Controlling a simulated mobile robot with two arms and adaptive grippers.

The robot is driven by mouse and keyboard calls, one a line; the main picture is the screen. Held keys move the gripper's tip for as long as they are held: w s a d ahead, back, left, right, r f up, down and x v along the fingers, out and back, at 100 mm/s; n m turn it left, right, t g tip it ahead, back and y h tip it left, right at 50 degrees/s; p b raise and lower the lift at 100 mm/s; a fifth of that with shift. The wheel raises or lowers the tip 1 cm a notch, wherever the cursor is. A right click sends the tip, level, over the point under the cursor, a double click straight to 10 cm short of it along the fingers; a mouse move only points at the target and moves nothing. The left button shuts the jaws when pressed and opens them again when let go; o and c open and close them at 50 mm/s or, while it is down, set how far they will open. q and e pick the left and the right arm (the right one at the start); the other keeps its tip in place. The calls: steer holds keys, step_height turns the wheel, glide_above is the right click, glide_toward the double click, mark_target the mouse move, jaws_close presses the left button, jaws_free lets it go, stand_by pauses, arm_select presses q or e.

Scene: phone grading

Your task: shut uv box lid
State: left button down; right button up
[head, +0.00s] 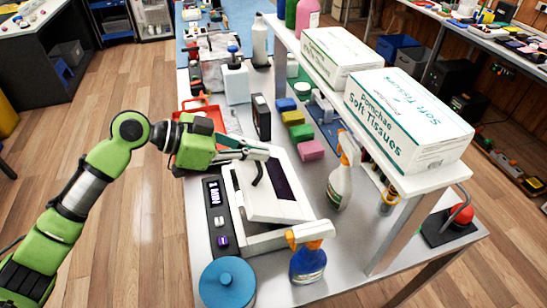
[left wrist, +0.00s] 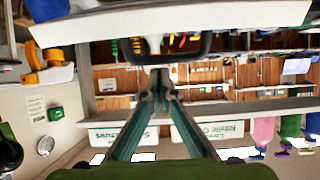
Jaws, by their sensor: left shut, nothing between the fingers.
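The white UV box (head: 264,240) stands on the table, with a dark panel with small displays along its left side. Its white lid (head: 270,206) is tilted up above the base, so it stands partly open. A dark strip shows on the lid. My left gripper (head: 264,155) is shut and empty at the lid's upper end, close to a dark curved handle (head: 257,174). In the left wrist view, the shut fingertips (left wrist: 160,74) are just below a dark handle (left wrist: 168,47) and a white edge of the lid (left wrist: 215,22). I cannot tell whether they touch. My right gripper is out of view.
A blue spray bottle (head: 308,262) and a blue round container (head: 227,283) stand near the box's front. A white spray bottle (head: 341,182) stands to its right. Coloured sponges (head: 302,132) lie behind it. A shelf (head: 408,182) with tissue boxes (head: 409,119) overhangs the right side.

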mark_target(242, 172)
arm_select(q)
steer(key=a+f+b, duration=0.1)
steer(key=a+f+h+b, duration=0.1)
steer(key=b, duration=0.1)
steer(key=shift+s+a+f+h, duration=0.15)
steer(key=shift+s+a+h, duration=0.05)
steer(key=shift+h, duration=0.1)
steer(key=shift+s+a+f+b, duration=0.15)
steer(key=shift+a+f+b, duration=0.25)
steer(key=shift+a+b, duration=0.4)
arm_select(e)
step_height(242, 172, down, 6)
arm_select(q)
steer(key=shift+d, duration=0.15)
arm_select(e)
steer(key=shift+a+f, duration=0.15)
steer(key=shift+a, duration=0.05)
